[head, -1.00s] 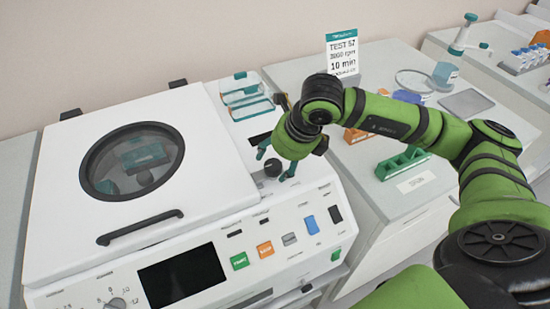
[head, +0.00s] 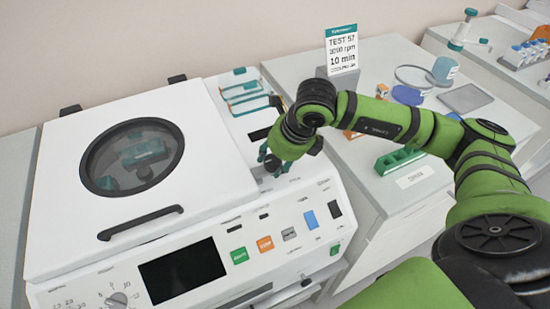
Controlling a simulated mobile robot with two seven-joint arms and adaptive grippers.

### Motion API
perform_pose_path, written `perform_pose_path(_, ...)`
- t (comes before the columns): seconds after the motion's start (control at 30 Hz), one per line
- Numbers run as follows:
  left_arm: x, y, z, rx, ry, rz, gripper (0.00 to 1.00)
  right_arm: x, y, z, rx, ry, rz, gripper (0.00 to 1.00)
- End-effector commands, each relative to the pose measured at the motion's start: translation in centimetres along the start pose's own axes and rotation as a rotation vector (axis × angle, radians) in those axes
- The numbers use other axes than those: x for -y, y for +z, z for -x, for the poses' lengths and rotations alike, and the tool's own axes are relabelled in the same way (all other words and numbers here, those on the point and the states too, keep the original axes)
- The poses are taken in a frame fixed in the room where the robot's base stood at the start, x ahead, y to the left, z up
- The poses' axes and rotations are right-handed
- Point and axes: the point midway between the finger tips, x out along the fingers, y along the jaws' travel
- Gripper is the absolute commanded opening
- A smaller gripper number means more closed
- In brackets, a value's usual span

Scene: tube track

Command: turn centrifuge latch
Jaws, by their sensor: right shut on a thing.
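The white centrifuge (head: 60,215) stands at the left, with its lid (head: 95,235) down. The lid has a round window (head: 130,160) and a dark handle (head: 140,222). The latch, a dark knob (head: 272,163), sits on the top panel to the right of the lid. My right gripper (head: 271,160) comes down over it from the upper right and is shut on it. Its teal fingers are on either side of the knob, which is partly hidden by them and the wrist. My left gripper is not in view.
The front panel has a dark screen (head: 182,274), a dial (head: 117,300) and several coloured buttons. Teal-edged trays (head: 245,95) lie behind the knob. On the bench to the right are a green rack (head: 400,160), a sign (head: 342,50) and a grey pad (head: 466,98).

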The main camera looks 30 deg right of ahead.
Motion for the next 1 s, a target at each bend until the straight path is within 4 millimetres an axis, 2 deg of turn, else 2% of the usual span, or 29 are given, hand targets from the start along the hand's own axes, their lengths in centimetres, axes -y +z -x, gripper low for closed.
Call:
perform_pose_path(0.27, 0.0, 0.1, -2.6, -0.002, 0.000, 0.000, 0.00, 0.5, 0.2, -0.2, 0.014, 0.046, 0.129, 0.12)
perform_pose_path(0.6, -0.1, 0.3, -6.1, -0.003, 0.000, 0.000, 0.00, 0.7, 0.5, -0.1, 0.018, 0.161, 0.414, 0.12)
perform_pose_path(1.0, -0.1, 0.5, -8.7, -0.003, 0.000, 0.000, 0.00, 0.8, 0.8, 0.0, 0.019, 0.305, 0.766, 0.12)
